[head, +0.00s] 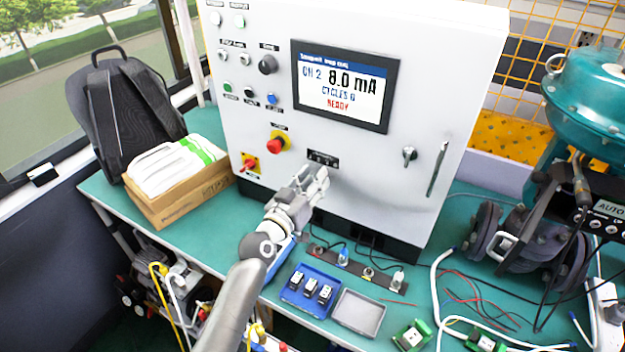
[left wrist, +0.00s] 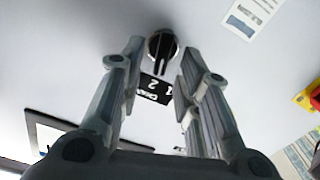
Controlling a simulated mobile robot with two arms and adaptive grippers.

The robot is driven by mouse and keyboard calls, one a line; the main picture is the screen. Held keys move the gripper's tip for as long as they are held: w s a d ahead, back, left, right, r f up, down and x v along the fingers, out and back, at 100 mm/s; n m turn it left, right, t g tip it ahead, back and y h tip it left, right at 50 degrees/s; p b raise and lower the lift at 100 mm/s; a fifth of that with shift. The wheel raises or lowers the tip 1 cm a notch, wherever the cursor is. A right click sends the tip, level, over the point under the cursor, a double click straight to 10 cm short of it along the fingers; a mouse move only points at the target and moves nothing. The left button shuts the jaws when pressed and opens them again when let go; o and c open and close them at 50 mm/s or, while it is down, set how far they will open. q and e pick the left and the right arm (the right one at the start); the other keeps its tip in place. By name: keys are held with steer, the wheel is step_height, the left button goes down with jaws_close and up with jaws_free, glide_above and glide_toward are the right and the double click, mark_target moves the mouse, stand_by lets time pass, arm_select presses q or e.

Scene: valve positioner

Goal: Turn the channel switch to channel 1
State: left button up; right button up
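The channel switch (left wrist: 162,45) is a round black knob on the grey panel, seen in the left wrist view with a black label (left wrist: 154,88) marked 2 and 1 beside it. Which mark its ridge points at is hard to tell. The display (head: 345,86) reads CH 2, 8.0 mA, READY. My right gripper is not in view.
A red-topped button (head: 277,144), a red-and-yellow switch (head: 250,162) and other small knobs sit on the panel left of the gripper. A metal handle (head: 437,168) is at right. A blue tray (head: 309,291) and a cardboard box (head: 185,192) lie on the green table.

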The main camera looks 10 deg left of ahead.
arm_select(q)
jaws_close()
steer(key=shift+n, duration=0.3)
steer(key=shift+w+a+f+n, duration=0.1)
steer(key=shift+a+n, duration=0.1)
steer(key=shift+n, duration=1.1)
steer(key=shift+a+f+n, duration=0.1)
steer(key=shift+a+n, duration=0.05)
steer(key=shift+n, duration=1.15)
jaws_free()
